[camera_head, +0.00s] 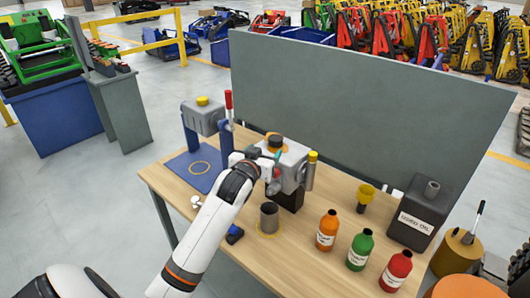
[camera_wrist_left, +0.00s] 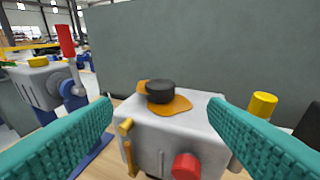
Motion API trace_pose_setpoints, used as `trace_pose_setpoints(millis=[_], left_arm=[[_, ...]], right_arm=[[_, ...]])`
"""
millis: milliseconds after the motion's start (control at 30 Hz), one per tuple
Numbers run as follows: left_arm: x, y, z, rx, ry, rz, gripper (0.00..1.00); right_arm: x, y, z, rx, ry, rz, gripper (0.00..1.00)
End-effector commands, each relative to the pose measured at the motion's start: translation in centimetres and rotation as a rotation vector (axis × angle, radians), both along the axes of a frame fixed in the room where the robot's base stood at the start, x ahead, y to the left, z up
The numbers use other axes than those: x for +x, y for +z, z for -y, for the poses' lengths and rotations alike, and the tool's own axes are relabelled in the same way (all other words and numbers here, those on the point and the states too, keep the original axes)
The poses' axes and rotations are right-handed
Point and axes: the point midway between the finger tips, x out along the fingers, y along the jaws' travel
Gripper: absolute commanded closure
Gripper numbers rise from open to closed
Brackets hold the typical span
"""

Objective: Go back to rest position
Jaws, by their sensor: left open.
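My left gripper (camera_head: 268,160) is open and empty, at the near side of a grey machine block (camera_head: 291,163) on the wooden table. In the left wrist view its two teal fingers (camera_wrist_left: 163,107) are wide apart, with the block (camera_wrist_left: 150,135) beyond and between them. A black cap (camera_wrist_left: 160,91) sits on top of the block on an orange patch. My right gripper is not in view.
The wooden table (camera_head: 307,227) holds a metal cup (camera_head: 269,217), a blue-based press (camera_head: 203,117), orange (camera_head: 327,231), green (camera_head: 360,251) and red (camera_head: 396,271) bottles, a yellow funnel (camera_head: 365,196) and a dark oil can (camera_head: 419,214). A grey panel (camera_head: 360,95) stands behind.

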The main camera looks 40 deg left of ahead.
Motion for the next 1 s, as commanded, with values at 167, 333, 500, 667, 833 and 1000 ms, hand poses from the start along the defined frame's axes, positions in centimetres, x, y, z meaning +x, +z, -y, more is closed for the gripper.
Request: trace_pose_setpoints(millis=[167, 333, 500, 667, 833, 1000], left_arm=[[0.0, 0.0, 0.0, 0.0, 0.0, 0.0, 0.32], [-0.4, -0.8, 0.5, 0.0, -0.006, -0.024, 0.32], [-4.4, -6.5, 4.3, 0.004, -0.058, -0.212, 0.32], [-12.4, -13.4, 9.7, 0.003, -0.149, -0.501, 0.32], [-19.5, -16.9, 13.5, -0.001, -0.232, -0.718, 0.32], [-24.9, -18.5, 15.9, -0.012, -0.296, -0.867, 0.32]], right_arm=[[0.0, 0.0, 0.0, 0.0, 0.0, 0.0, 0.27], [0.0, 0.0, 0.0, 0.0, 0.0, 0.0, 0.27], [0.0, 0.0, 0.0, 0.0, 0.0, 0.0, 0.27], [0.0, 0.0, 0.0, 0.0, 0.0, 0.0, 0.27], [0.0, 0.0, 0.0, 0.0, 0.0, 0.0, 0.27], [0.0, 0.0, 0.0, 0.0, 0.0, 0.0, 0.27]])
